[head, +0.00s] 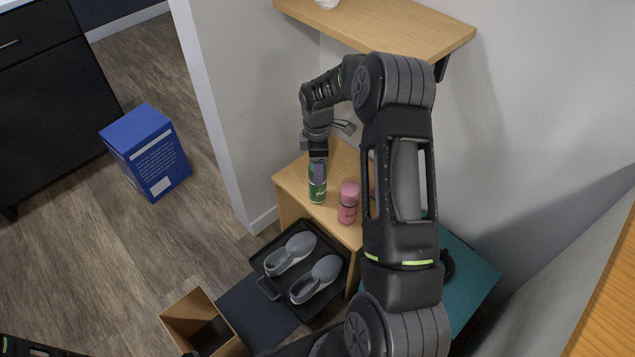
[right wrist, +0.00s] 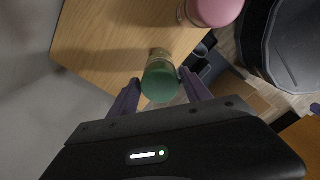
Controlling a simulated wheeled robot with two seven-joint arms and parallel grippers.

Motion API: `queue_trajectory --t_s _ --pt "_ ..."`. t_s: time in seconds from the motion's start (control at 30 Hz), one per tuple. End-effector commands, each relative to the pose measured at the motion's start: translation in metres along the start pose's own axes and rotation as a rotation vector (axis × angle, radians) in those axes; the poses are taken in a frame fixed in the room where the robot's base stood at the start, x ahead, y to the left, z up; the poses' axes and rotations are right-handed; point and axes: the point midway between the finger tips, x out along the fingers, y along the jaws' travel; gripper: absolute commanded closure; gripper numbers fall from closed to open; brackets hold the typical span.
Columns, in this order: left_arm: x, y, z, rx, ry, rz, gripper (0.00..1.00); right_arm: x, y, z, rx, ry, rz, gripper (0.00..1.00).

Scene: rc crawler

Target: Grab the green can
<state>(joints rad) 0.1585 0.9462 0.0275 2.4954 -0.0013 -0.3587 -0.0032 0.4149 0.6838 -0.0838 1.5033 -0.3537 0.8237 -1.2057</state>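The green can (head: 317,190) stands upright on a small wooden cabinet top (head: 289,180), near its left edge. My right gripper (head: 318,172) points down at the can from above. In the right wrist view the can's green top (right wrist: 160,82) lies between the two purple fingers of my right gripper (right wrist: 160,78), with narrow gaps at both sides. The fingers look open; whether they reach down around the can or stop just above its top is hard to tell. My left gripper is not in view; only a bit of my left arm shows at the bottom left.
A pink bottle (head: 348,203) stands close to the can, also in the wrist view (right wrist: 213,10). A black tray (head: 268,262) with grey shoes (head: 290,254) sits below the cabinet. A wooden shelf (head: 400,28) juts out above. A blue box (head: 146,150) stands on the floor.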

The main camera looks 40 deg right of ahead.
Motion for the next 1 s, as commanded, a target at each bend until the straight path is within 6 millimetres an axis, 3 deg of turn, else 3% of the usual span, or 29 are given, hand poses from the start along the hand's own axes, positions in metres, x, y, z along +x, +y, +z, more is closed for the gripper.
queue_trajectory --t_s 0.67,1.0 --pt "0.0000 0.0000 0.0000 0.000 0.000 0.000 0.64 0.0000 0.0000 0.0000 0.000 0.000 0.000 1.00" --pt "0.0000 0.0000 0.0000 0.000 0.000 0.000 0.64 0.0000 0.0000 -0.0001 0.000 0.000 0.000 1.00"
